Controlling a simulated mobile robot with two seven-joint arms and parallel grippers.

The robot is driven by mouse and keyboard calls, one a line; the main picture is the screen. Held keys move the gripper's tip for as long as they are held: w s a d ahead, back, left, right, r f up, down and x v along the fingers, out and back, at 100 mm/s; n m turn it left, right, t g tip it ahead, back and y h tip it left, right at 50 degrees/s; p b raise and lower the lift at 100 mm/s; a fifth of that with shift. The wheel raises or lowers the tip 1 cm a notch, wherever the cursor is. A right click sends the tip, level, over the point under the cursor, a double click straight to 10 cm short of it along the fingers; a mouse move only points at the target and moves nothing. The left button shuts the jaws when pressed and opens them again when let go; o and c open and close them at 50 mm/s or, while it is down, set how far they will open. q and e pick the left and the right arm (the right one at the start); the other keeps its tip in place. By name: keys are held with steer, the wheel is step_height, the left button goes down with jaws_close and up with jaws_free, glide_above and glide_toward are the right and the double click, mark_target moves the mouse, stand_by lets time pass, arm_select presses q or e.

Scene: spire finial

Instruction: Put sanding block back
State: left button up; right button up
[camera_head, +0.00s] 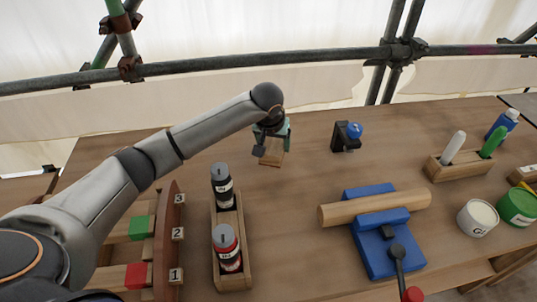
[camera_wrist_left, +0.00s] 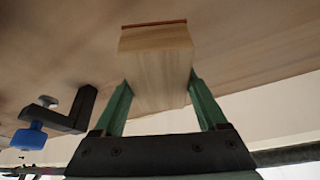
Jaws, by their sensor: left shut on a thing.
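My left gripper (camera_head: 272,133) is shut on the sanding block (camera_head: 271,156), a pale wooden block, near the back of the table. In the left wrist view the block (camera_wrist_left: 157,65) sits between the green fingers of the gripper (camera_wrist_left: 160,98), with a thin reddish-brown layer on its far end. I cannot tell whether the block touches the table. At the left, a wooden rack (camera_head: 172,245) has places numbered 1, 2 and 3. A red block (camera_head: 136,276) lies by 1 and a green block (camera_head: 141,227) by 2. My left arm partly covers the rack. My right gripper is not in view.
A wooden tray (camera_head: 213,232) holds a black bottle (camera_head: 222,190) and a red-labelled bottle (camera_head: 227,250). A black clamp with a blue knob (camera_head: 355,130) stands right of the gripper. A blue fixture (camera_head: 375,250) carries a wooden cylinder (camera_head: 342,212). Metal scaffold poles (camera_head: 210,66) run behind.

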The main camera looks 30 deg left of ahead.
mark_target(270, 146)
arm_select(q)
steer(key=shift+w+a+f, duration=0.25)
steer(key=shift+a+f, duration=0.2)
steer(key=shift+f, duration=0.15)
steer(key=shift+w+a+f, duration=0.25)
steer(key=shift+a+f, duration=0.15)
steer(key=shift+f, duration=0.15)
steer(key=f, duration=0.3)
steer(key=shift+w+a+f, duration=0.1)
steer(key=shift+a+f, duration=0.05)
steer(key=shift+a, duration=0.15)
steer(key=shift+f, duration=0.2)
steer(key=shift+d+f, duration=0.1)
steer(key=shift+f, duration=0.2)
